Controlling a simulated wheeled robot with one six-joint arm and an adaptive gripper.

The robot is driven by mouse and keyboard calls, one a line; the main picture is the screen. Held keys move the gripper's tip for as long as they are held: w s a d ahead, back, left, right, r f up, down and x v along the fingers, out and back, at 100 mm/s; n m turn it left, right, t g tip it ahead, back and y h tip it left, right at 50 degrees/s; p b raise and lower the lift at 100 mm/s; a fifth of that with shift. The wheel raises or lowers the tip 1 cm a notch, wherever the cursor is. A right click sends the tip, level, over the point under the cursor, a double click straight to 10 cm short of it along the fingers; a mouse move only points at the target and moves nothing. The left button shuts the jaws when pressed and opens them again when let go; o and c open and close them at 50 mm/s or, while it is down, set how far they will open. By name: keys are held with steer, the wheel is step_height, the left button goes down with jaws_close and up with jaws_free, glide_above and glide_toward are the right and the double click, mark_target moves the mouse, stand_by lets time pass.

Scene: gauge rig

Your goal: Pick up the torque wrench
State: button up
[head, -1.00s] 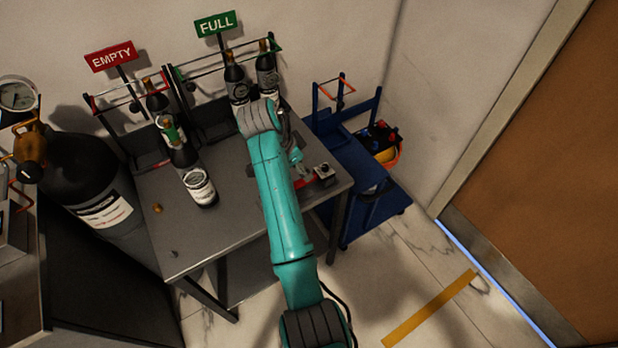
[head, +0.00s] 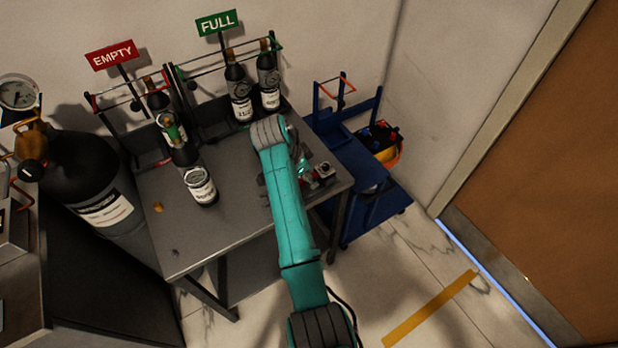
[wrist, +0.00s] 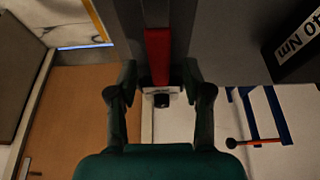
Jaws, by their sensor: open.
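A straight red bar, which looks like the handle of the torque wrench (wrist: 158,52), runs down the upper middle of the wrist view. A pale block with a dark end sits at its lower tip; I cannot tell if it is part of the wrench. My gripper (wrist: 160,92) is open, its two dark fingers apart on either side of the bar's line, with no contact visible. In the head view my teal arm reaches over the right part of the table and hides most of the gripper and the wrench.
The grey table (head: 235,230) holds dark bottles (head: 200,185) at left and back. A small box with a black knob (head: 323,170) is near its right edge. A blue cart (head: 365,185) stands right.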

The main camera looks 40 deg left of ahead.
steer(key=shift+f, duration=0.25)
stand_by(0.3)
jaws_close()
